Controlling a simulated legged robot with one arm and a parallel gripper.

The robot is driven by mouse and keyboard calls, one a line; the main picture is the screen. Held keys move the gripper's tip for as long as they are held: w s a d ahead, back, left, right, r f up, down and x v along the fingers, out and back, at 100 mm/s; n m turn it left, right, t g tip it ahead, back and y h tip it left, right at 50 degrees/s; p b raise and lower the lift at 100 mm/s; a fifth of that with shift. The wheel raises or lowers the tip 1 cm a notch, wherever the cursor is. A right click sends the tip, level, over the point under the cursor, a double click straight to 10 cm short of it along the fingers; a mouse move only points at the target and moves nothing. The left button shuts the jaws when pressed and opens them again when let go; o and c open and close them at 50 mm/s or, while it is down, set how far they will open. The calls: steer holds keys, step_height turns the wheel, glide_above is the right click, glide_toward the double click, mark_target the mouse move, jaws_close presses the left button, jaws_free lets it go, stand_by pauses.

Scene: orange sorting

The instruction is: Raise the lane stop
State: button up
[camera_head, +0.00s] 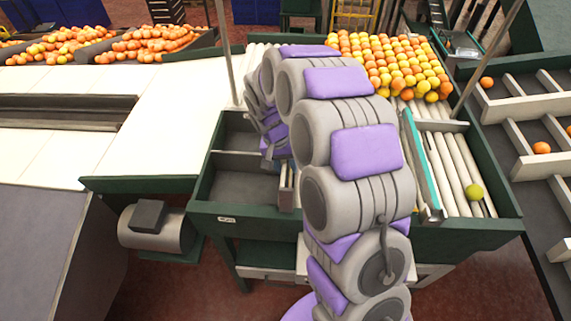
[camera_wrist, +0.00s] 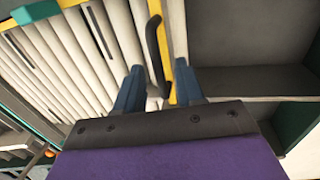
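In the wrist view a curved black handle (camera_wrist: 155,48) stands on a narrow yellow-edged bar (camera_wrist: 182,72) between the white rollers and a dark bin. I take this to be the lane stop, but cannot be sure. My gripper (camera_wrist: 160,84) has its two blue fingers apart. The handle's lower end and part of the bar show between them; contact with either finger is not visible.
Dark bins (camera_head: 237,187) lie left of my arm. Many oranges and yellow fruit (camera_head: 395,66) fill the rollers behind it. A single yellow-green fruit (camera_head: 474,191) rests on the right-hand rollers (camera_head: 446,165), beside a teal-edged divider (camera_head: 420,165). A thin post (camera_head: 224,55) rises behind the bins.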

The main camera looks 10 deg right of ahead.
jaws_close()
stand_by(0.5)
step_height(320, 180, up, 8)
steer(key=shift+f+p, duration=0.15)
steer(key=shift+p, duration=0.15)
jaws_free()
steer(key=a+r, duration=0.1)
steer(key=r, duration=0.7)
steer(key=w+a+r, duration=0.1)
steer(key=a+r, duration=0.1)
steer(key=r, duration=0.7)
steer(key=shift+a, duration=0.25)
